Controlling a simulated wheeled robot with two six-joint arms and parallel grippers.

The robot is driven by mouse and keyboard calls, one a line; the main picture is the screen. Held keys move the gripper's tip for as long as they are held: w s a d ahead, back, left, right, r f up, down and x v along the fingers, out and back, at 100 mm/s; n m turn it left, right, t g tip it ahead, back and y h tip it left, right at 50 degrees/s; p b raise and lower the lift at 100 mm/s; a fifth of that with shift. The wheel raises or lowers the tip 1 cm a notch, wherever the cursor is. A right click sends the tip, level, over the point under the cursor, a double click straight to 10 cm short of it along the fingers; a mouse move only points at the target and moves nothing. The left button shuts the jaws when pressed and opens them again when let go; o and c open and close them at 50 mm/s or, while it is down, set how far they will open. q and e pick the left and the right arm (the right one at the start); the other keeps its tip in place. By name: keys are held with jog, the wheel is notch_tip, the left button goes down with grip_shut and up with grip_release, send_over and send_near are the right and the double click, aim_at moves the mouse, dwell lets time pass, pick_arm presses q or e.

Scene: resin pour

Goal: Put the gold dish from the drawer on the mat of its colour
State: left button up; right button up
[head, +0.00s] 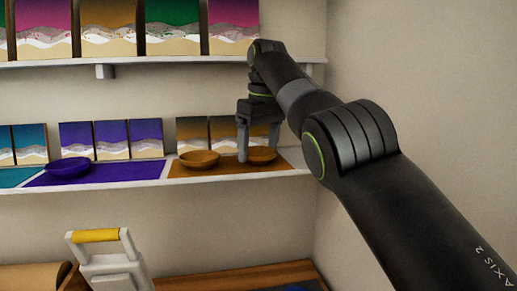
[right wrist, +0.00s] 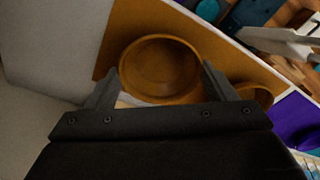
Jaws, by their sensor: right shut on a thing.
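A gold dish (head: 262,156) is between the fingers of my right gripper (head: 257,150) at the right end of the gold mat (head: 228,171) on the lower shelf. In the right wrist view the same round dish (right wrist: 160,68) lies between the two fingertips, over the mat (right wrist: 200,32). My right gripper is shut on it. It looks level and at mat height; whether it touches the mat is hard to tell. A second gold dish (head: 199,159) sits on the mat to the left. My left gripper is not in view.
A purple dish (head: 68,167) sits on the purple mat (head: 110,173), left of the gold mat. A teal mat (head: 15,178) is at the far left. Small pictures (head: 130,137) lean behind the mats. An upper shelf (head: 180,60) holds larger pictures. A wall closes the right side.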

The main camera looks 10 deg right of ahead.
jog(key=shift+s+f, duration=0.1)
jog(key=shift+f, duration=0.15)
jog(key=o, duration=1)
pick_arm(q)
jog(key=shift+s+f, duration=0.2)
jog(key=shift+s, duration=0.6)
pick_arm(e)
jog(key=shift+o, duration=0.2)
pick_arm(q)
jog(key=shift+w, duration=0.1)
pick_arm(e)
jog(key=shift+r, duration=0.1)
jog(key=shift+r, duration=0.4)
jog(key=r+p, duration=0.2)
jog(key=r, duration=0.1)
jog(key=r+p, duration=0.2)
jog(key=p, duration=0.1)
jog(key=shift+s+d+r, duration=0.15)
jog(key=shift+s+r, duration=0.05)
jog(key=shift+r, duration=0.2)
pick_arm(q)
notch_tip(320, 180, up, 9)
jog(key=p, duration=0.4)
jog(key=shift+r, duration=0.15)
pick_arm(e)
jog(key=r, duration=0.5)
jog(key=shift+s+d+r, duration=0.2)
jog(key=shift+s+r, duration=0.15)
